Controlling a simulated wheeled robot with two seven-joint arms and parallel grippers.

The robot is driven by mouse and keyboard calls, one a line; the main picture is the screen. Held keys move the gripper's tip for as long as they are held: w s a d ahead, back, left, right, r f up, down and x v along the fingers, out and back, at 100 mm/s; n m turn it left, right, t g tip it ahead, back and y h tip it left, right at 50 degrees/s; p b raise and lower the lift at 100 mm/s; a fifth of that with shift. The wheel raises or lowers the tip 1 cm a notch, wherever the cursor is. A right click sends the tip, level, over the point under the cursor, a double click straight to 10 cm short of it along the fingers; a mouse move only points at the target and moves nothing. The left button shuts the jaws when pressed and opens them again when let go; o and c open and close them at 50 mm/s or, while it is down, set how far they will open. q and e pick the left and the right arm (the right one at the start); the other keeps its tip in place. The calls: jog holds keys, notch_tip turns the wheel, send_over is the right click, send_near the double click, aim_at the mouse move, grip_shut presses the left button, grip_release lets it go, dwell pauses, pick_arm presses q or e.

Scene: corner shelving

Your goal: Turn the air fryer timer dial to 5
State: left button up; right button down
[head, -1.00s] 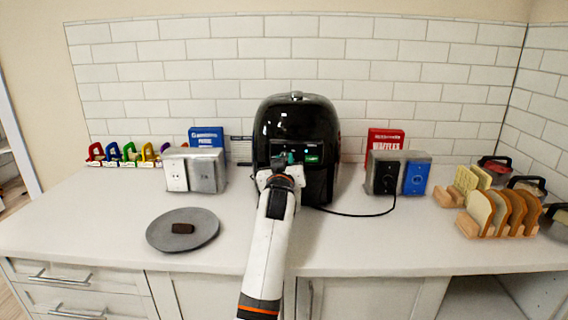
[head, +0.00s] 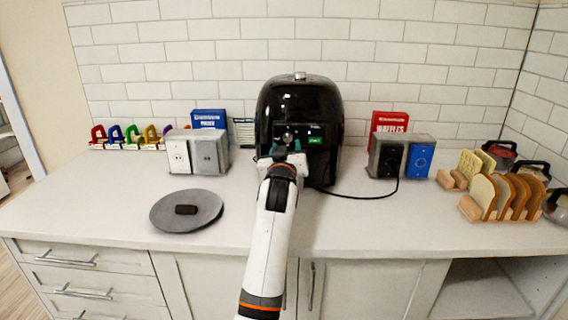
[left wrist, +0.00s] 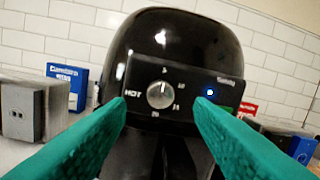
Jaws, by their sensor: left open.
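The black air fryer (head: 300,100) stands on the counter against the tiled wall. Its round silver timer dial (left wrist: 160,95) shows in the left wrist view, on a dark panel with markings around it and a blue light at the right. The dial also shows in the head view (head: 288,138), just above my gripper. My left gripper (head: 286,150) is in front of the panel. In the left wrist view its green fingers (left wrist: 160,110) are open, one on each side of the dial, with nothing between them touching it that I can see. My right gripper is not in view.
Grey outlet boxes (head: 197,152) stand left and right of the fryer, and a black cord runs to the right box (head: 400,157). A grey plate (head: 165,216) with a dark item lies front left. Bread racks (head: 482,210) stand at right. The front middle counter is clear.

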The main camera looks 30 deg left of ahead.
pick_arm(q)
jog(key=v, duration=0.8)
jog(key=shift+s+d+b, duration=0.15)
jog(key=shift+s+b, duration=0.15)
jog(key=shift+b, duration=0.05)
